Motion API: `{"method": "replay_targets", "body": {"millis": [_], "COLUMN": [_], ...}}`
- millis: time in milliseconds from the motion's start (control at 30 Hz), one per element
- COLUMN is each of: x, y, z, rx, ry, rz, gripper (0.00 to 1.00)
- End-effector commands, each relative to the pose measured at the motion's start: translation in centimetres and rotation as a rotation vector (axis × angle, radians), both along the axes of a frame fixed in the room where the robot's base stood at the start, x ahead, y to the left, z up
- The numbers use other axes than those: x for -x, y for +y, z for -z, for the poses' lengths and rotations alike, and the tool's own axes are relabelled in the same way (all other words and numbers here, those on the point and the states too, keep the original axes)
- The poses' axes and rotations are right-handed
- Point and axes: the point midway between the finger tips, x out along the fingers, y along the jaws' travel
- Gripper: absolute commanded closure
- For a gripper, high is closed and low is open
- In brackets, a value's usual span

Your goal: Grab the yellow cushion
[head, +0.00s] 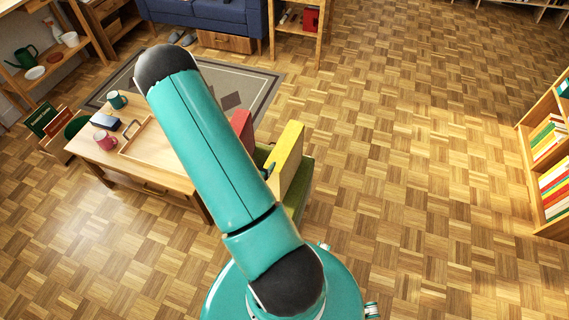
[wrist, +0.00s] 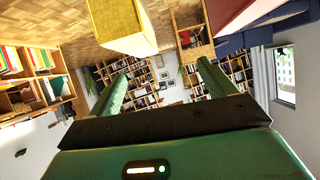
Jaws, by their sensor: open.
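The yellow cushion (head: 286,160) stands upright on a green seat (head: 302,190), just right of my teal arm in the head view. In the wrist view the yellow cushion (wrist: 120,22) is at the top, beyond and above my gripper's left finger. My gripper (wrist: 163,66) is open, with nothing between its two green fingers. The cushion appears close to the fingers but not between them. In the head view my arm hides most of the gripper and part of the seat.
A red cushion (head: 242,130) stands left of the yellow one; it also shows in the wrist view (wrist: 235,10). A bookshelf (head: 545,150) stands far right. Open parquet floor (head: 420,170) lies between.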

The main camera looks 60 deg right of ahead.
Motion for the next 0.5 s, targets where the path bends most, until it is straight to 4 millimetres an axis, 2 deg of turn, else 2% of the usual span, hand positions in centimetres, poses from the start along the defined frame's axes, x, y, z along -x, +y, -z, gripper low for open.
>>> {"method": "replay_targets", "body": {"millis": [33, 167, 333, 500], "x": [1.4, 3.1, 3.2, 2.9], "y": [-0.3, -0.8, -2.5, -5.6], "z": [0.8, 1.4, 2.0, 3.3], "rx": [0.026, 0.075, 0.087, 0.087], "ry": [0.019, 0.04, 0.042, 0.041], "rz": [0.021, 0.049, 0.058, 0.056], "gripper": [0.17, 0.17, 0.17, 0.17]}}
